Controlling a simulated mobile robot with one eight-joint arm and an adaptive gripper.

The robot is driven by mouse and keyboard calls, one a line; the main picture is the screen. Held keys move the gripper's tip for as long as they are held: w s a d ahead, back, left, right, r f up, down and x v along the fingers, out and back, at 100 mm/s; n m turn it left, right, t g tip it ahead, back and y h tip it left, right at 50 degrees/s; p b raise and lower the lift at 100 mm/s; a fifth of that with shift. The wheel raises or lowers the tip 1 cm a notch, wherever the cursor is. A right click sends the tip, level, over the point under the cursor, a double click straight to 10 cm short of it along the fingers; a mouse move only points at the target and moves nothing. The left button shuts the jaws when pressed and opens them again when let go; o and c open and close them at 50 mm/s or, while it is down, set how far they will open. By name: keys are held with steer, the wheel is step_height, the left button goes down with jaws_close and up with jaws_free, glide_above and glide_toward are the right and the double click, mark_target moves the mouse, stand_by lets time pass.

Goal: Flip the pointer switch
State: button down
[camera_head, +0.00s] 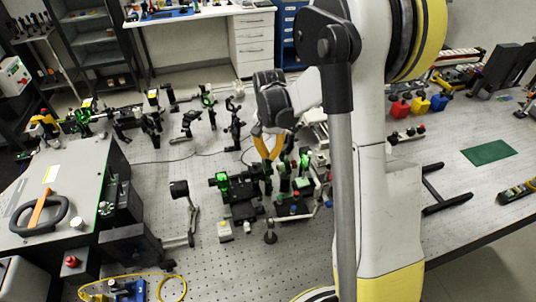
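My gripper (268,157) has orange fingers and hangs pointing down over the middle of the bench, above and behind a cluster of black and green optical mounts (240,184). I cannot tell whether the fingertips meet, and I see nothing held between them. I cannot identify the pointer switch for certain. A grey box (62,180) at the left carries a black loop-shaped part (58,217) with an orange bar (41,207) across it, well apart from my gripper. A small white block with a yellow top (224,230) stands in front of the mounts.
The perforated optical table (330,250) has bare room in front of the mounts. More optics (149,122) stand behind at the left. A red button (71,262) is near the front left. My arm hides much of the middle right. A green mat (489,152) lies at the right.

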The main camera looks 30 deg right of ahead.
steer(key=shift+r+p, duration=1.75)
steer(key=shift+r, duration=1.55)
steer(key=shift+f, duration=0.1)
